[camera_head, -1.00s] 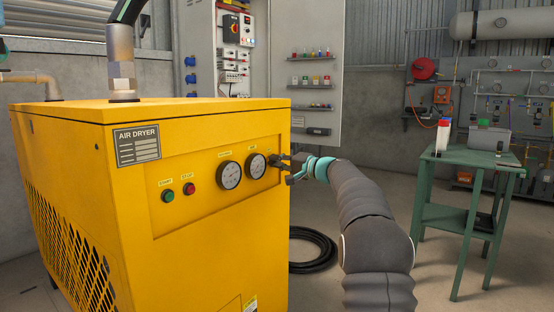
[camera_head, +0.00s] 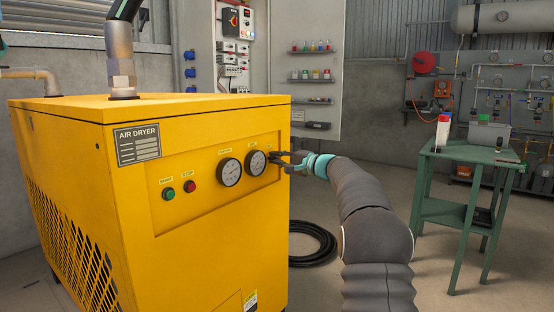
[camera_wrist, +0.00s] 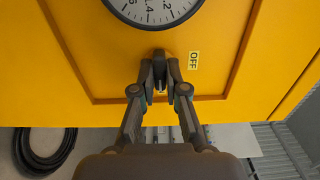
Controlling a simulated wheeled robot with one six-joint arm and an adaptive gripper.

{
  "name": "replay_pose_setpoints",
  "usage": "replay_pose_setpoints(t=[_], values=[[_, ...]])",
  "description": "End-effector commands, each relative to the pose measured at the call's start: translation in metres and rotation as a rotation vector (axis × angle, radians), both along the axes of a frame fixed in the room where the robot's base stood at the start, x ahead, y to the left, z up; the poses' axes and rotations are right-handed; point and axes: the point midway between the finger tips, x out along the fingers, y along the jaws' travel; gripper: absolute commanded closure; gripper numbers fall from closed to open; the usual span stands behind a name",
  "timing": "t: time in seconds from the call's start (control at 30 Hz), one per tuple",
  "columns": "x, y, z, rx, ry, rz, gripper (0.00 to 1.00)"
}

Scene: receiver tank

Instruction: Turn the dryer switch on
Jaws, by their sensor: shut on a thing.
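The yellow air dryer (camera_head: 80,190) stands at the left in the head view, with its control panel facing me. The dark dryer switch (camera_wrist: 159,68) sits on the panel just beside a round gauge (camera_wrist: 153,8) in the wrist view, with an "OFF" label (camera_wrist: 194,60) to its right. My gripper (camera_wrist: 160,84) is shut on the switch, its fingers on both sides. The fingers hide most of the switch, so its exact setting is hard to tell. In the head view my gripper (camera_head: 277,158) reaches the panel's right end from the right.
A green start button (camera_head: 168,194), a red stop button (camera_head: 190,187) and another gauge (camera_head: 229,172) lie left on the panel. A black hose coil (camera_head: 312,243) lies on the floor behind my arm. A green table (camera_head: 470,150) stands at the right.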

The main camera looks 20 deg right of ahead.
Motion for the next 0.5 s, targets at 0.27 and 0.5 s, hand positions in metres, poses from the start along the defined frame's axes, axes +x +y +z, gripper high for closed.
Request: replay_pose_setpoints(t=[0.27, 0.5], values=[[0.0001, -0.0003, -0.0002, 0.001, 0.001, -0.001, 0.62], [-0.0023, -0.0022, 0.0001, 0.000, 0.000, -0.001, 0.62]])
